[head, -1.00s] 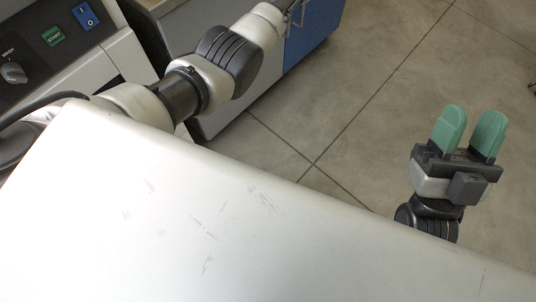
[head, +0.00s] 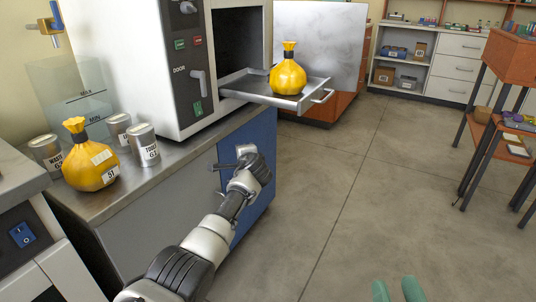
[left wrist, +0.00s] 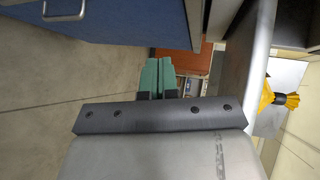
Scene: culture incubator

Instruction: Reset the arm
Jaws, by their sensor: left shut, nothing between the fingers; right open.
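My left arm (head: 208,240) reaches in from the bottom left in the head view, with its wrist in front of the blue cabinet door. Its fingers are not clear there. In the left wrist view, the green fingers of my left gripper (left wrist: 161,70) are together with nothing between them. My right gripper (head: 398,290) shows only its two green fingertips at the bottom edge of the head view. They are apart and empty; the rest is out of frame.
The steel counter (head: 120,195) and blue door (head: 262,140) are close to my left arm. The incubator's drawer (head: 262,94) is pulled out with a yellow bag (head: 288,72) on it. Another yellow bag (head: 90,165) and several cans stand on the counter. The floor (head: 390,200) is clear.

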